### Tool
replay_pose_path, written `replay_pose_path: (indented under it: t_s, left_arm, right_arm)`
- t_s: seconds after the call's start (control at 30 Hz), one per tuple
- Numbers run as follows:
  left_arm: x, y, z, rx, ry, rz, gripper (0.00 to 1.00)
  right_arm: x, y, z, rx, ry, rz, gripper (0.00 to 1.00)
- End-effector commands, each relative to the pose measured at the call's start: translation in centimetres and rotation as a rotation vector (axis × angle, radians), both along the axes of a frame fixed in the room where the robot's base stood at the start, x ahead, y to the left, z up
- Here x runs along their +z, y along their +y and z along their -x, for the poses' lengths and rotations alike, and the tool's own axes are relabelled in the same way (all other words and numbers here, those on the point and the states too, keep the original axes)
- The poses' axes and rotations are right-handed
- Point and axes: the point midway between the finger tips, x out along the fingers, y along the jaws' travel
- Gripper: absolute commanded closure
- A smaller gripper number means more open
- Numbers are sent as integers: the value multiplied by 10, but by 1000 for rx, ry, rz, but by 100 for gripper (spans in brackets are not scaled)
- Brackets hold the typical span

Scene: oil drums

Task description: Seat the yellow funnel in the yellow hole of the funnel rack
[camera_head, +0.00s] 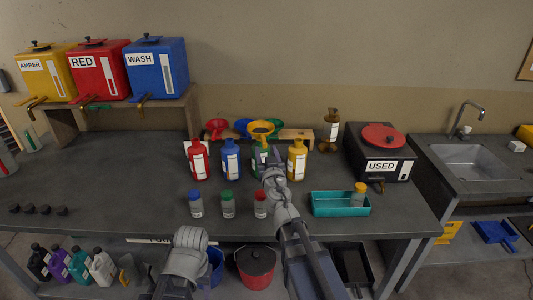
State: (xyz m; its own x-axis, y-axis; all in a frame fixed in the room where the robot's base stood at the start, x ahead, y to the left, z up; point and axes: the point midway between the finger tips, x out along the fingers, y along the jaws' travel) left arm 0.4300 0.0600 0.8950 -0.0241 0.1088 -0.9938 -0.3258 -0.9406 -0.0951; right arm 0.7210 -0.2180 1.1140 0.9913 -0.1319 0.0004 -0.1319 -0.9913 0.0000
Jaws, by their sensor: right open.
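The yellow funnel (261,128) is at the funnel rack (296,134), a light wooden board at the back of the bench. It is upright with its mouth up, between the blue funnel (241,126) and the green funnel (276,125), and overlaps both in the view. Its spout and the yellow hole are hidden, so I cannot tell how it sits. My right gripper (266,158) is open, just in front of and below the yellow funnel, over a green bottle (259,157). Contact with the funnel cannot be made out. Of my left arm only links show at the bottom.
A red funnel (216,127) is at the rack's left. Red (198,160), blue (231,160) and yellow (297,160) bottles stand before the rack. Small capped jars and a teal tray (322,206) are nearer. The used-oil box (379,155) stands right. The bench's left is mostly clear.

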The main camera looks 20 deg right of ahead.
Motion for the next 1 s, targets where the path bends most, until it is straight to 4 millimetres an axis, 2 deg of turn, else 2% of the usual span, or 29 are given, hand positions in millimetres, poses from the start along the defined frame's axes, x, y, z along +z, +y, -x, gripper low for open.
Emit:
replay_pose_path:
  t_s: [0.5, 0.83, 1.0]
  left_arm:
    - [0, 0, 0, 0, 0, 0, 45]
    - [0, 0, 0, 0, 0, 0, 45]
    - [0, 0, 0, 0, 0, 0, 45]
  right_arm:
    - [0, -9, -68, -1, 0, 0, 45]
    - [0, -10, -71, -1, 0, 0, 46]
    - [0, -10, -71, -1, 0, 0, 65]
